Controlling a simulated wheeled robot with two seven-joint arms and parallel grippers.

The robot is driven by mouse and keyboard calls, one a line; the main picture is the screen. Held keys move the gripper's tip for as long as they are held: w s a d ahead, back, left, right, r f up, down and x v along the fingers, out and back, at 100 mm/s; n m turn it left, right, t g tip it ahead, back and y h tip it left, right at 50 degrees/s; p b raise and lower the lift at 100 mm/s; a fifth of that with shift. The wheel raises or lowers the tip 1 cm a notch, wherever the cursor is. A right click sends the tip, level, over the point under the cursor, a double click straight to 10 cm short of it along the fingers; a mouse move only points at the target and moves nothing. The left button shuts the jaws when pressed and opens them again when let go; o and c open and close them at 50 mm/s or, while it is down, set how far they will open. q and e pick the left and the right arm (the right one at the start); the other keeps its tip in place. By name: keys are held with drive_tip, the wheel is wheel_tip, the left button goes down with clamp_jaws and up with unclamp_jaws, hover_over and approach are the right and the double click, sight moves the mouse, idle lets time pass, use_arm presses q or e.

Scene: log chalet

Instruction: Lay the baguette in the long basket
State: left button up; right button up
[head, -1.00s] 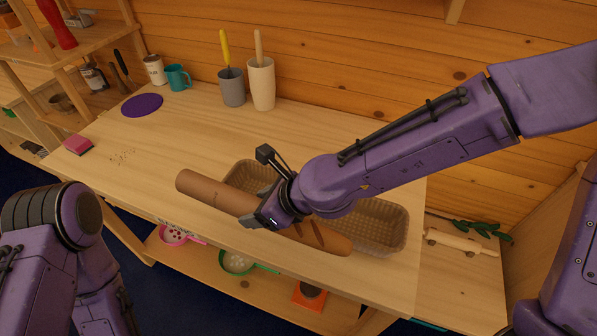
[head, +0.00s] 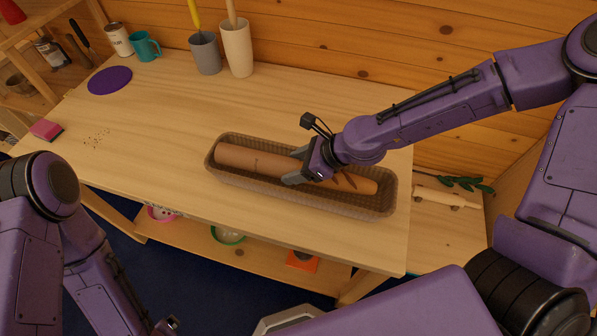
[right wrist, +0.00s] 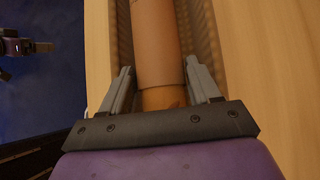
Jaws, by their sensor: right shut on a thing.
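The baguette (head: 255,162), in a brown paper sleeve with scored crust bare at its right end, lies lengthwise within the rim of the long woven basket (head: 375,207). I cannot tell whether it touches the basket floor. My right gripper (head: 298,167) is shut on the baguette near its middle and hides part of it. In the right wrist view the sleeve (right wrist: 156,40) runs between the two fingers, with basket walls on both sides. My left gripper (right wrist: 38,47) shows small at the left edge of that view, away from the table; its jaws are unclear.
The wooden table (head: 170,150) is clear left of the basket, up to a pink sponge (head: 46,130) and crumbs. A purple disc (head: 110,80), teal mug (head: 146,46), grey cup (head: 205,54) and cream holder (head: 238,48) stand behind.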

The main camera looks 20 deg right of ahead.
drive_tip(key=f, duration=0.2)
drive_tip(key=d+f, duration=0.1)
drive_tip(key=shift+f, duration=0.35)
drive_tip(key=shift+w+f, duration=0.15)
drive_tip(key=shift+a, duration=0.15)
drive_tip(key=o, duration=0.9)
drive_tip(key=shift+o, duration=0.2)
drive_tip(key=shift+f, duration=0.1)
